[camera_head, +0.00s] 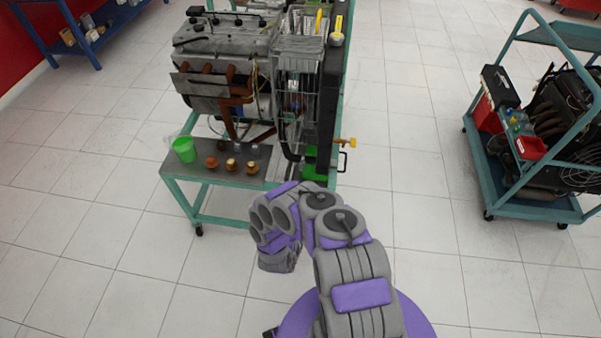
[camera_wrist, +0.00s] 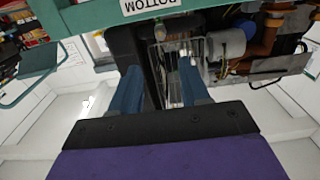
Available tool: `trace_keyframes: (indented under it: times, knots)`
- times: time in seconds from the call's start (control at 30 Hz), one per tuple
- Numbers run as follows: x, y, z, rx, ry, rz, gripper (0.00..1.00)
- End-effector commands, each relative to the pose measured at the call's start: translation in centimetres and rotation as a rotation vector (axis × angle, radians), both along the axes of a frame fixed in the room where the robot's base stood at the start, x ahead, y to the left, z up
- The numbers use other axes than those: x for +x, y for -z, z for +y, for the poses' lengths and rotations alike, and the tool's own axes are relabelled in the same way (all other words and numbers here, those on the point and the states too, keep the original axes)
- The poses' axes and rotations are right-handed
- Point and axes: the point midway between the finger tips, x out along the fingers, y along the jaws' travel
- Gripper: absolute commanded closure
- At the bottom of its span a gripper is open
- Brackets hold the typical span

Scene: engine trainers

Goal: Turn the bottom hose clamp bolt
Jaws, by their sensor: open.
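The engine trainer (camera_head: 225,65) stands on a teal frame in the head view, with a dark radiator (camera_head: 327,100) at its right end. In the wrist view the trainer appears upside down, with a white label reading BOTTOM (camera_wrist: 150,5) on the teal frame. I cannot make out the bottom hose clamp bolt clearly in either view. My gripper (camera_wrist: 160,78) is open, its two blue fingers apart with nothing between them. It points towards the radiator end. In the head view my arm is folded in front of the trainer, and the fingers cannot be seen there.
A green cup (camera_head: 184,149) and several copper-coloured parts (camera_head: 231,164) stand on the trainer's grey shelf (camera_head: 190,181). A yellow-orange handle (camera_head: 346,142) sticks out at the right. A second wheeled trainer (camera_head: 535,125) stands at right. The tiled floor between is clear.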

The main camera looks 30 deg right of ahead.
Motion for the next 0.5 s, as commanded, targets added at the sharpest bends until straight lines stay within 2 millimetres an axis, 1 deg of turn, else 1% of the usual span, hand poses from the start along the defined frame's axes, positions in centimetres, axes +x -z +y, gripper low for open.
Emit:
trace_keyframes:
  times: [0.03,0.1,0.5]
  knots:
    - [0.8,-0.1,-0.8,0.001,0.006,-0.002,0.54]
    - [1.9,-0.2,-1.6,-0.001,0.006,-0.004,0.54]
    - [8.4,-0.1,-5.7,-0.002,0.002,-0.005,0.54]
